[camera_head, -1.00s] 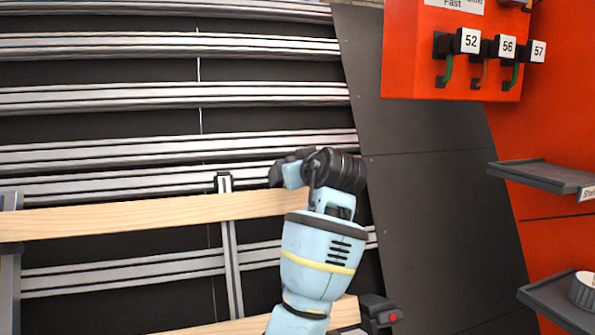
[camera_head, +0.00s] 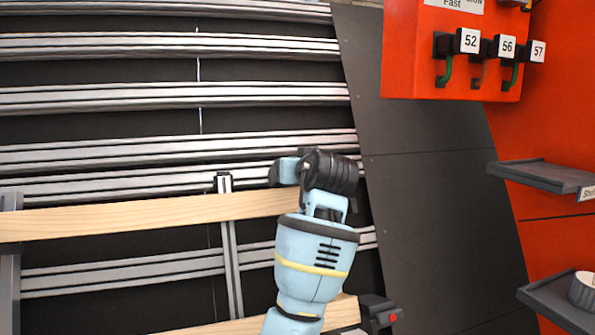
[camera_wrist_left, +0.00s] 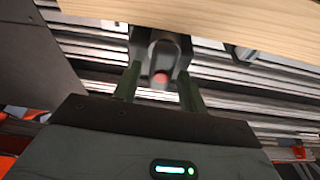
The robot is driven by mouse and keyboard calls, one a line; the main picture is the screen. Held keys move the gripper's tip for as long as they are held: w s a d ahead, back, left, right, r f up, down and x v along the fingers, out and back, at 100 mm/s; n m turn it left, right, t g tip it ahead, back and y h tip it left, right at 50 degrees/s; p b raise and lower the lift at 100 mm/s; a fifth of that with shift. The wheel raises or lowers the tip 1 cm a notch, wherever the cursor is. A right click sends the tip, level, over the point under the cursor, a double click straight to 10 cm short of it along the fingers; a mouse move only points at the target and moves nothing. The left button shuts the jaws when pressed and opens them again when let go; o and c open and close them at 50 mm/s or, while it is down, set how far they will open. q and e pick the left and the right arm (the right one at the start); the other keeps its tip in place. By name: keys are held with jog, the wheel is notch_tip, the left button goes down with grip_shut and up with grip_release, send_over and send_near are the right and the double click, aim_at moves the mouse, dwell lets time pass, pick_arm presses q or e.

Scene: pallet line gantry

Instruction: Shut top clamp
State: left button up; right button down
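In the head view my light blue left arm (camera_head: 312,265) reaches up to the right end of the upper wooden board (camera_head: 150,215) and hides the clamp there. In the left wrist view the top clamp (camera_wrist_left: 166,55), dark grey with a red tip, sits beside the board's edge (camera_wrist_left: 215,18). My left gripper (camera_wrist_left: 160,88) is open, with one finger on each side of the clamp's red-tipped end. I cannot tell whether either finger touches it. My right gripper is not in view.
Silver rails (camera_head: 170,95) cross the black wall. A lower clamp (camera_head: 380,312) with a red tip sits at the lower board's (camera_head: 230,328) right end. At right are an orange panel with numbered hooks (camera_head: 470,45), two dark shelves (camera_head: 545,175) and bare grey panels (camera_head: 440,220).

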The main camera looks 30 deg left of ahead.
pick_arm(q)
jog(key=s+d+r, duration=0.4)
jog(key=s+d, duration=0.1)
jog(key=d, duration=0.1)
jog(key=shift+r, duration=0.15)
dwell(0.6)
jog(key=shift+s, duration=0.15)
